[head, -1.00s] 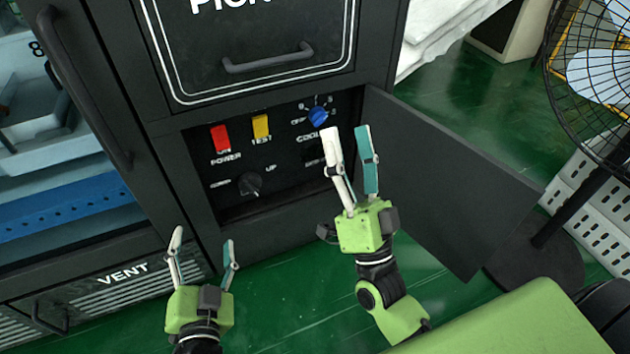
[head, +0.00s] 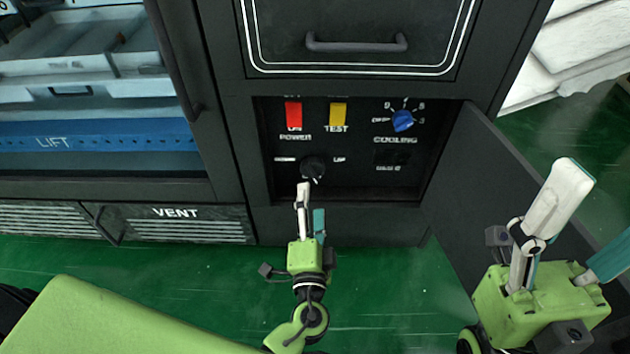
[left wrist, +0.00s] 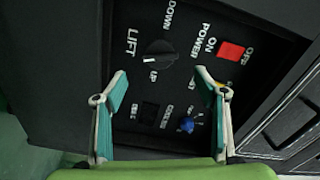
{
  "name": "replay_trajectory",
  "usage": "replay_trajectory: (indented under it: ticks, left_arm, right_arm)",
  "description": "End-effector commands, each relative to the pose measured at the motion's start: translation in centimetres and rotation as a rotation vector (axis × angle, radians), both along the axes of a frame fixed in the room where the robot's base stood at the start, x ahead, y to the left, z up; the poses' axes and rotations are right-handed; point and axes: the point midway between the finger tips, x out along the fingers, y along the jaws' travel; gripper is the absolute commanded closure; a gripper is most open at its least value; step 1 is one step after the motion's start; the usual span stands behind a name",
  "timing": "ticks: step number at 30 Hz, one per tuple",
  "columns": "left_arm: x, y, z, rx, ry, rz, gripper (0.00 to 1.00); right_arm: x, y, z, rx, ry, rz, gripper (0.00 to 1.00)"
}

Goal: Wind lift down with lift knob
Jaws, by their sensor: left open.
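The lift knob (head: 313,166) is a round black dial on the lower left of the recessed control panel, between the DOWN and UP labels. It also shows in the left wrist view (left wrist: 160,56), its white mark on the side toward LIFT and UP. My left gripper (head: 311,203) is open and empty just below and in front of the knob. In the left wrist view its fingers (left wrist: 160,75) are spread on either side, with the knob beyond the tips and apart from them. My right gripper (head: 582,225) is open and empty at the right, in front of the panel door.
The panel also has a red power switch (head: 293,115), a yellow test switch (head: 338,114) and a blue cooling knob (head: 403,121). The black panel door (head: 480,185) hangs open at right. A handled drawer (head: 350,20) is above. A vent (head: 190,224) is left.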

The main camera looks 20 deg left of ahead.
Motion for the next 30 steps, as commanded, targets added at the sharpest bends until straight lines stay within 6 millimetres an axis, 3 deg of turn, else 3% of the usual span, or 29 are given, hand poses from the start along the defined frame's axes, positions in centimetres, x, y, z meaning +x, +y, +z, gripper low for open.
replay_trajectory:
  ticks: [3,10,15,24,28,30]
  left_arm:
    - [2.6,0.7,0.0,-0.001,-0.002,0.002,0.35]
    - [6.1,1.7,0.0,0.0,-0.001,0.0,0.35]
    - [7.2,2.1,0.0,-0.001,0.001,0.0,0.35]
    - [7.4,2.1,0.0,-0.001,0.002,-0.001,0.35]
    - [7.4,2.1,0.0,-0.001,0.002,-0.001,0.69]
    - [7.4,2.1,0.0,-0.001,0.002,-0.001,0.73]
  right_arm:
    - [0.0,0.0,-0.4,0.0,0.001,0.0,0.35]
    - [0.1,0.0,-0.4,-0.002,-0.008,0.001,0.35]
    - [0.1,0.1,-0.3,-0.002,-0.009,0.001,0.35]
    - [0.2,0.1,-0.2,-0.002,-0.009,0.001,0.35]
    - [0.1,0.0,-0.2,-0.002,-0.01,0.001,0.35]
    - [0.1,0.0,-0.2,-0.002,-0.011,0.001,0.35]
